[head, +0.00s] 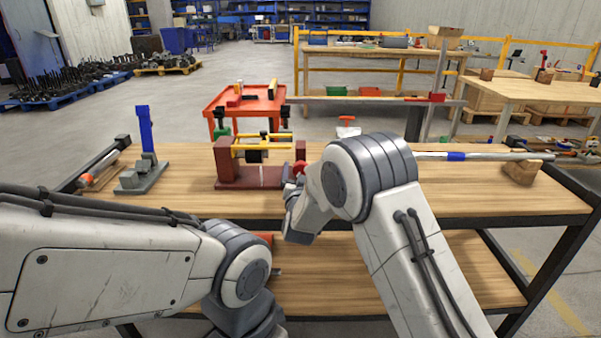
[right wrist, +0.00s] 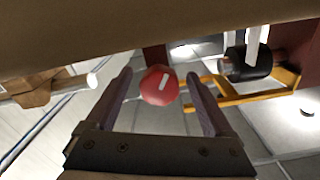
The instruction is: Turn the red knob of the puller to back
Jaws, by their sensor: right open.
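The puller (head: 240,174) stands on the wooden table, with a dark red base and end blocks, a yellow frame and a black cylinder. Its round red knob (head: 299,168) is at the right end, partly hidden by my right gripper (head: 292,178). In the right wrist view, the red knob (right wrist: 159,85) has a white mark on its face. It appears between the two fingers of my right gripper (right wrist: 160,77), which is open with gaps on both sides. My left arm reaches in from the left, low in front of the table; its fingers do not show.
A grey stand with a blue upright (head: 145,130) is left of the puller. A metal rod (head: 475,156) rests on a wooden block (head: 522,172) at the right. A red cart (head: 218,104) stands behind the table. The table's front left is fairly clear.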

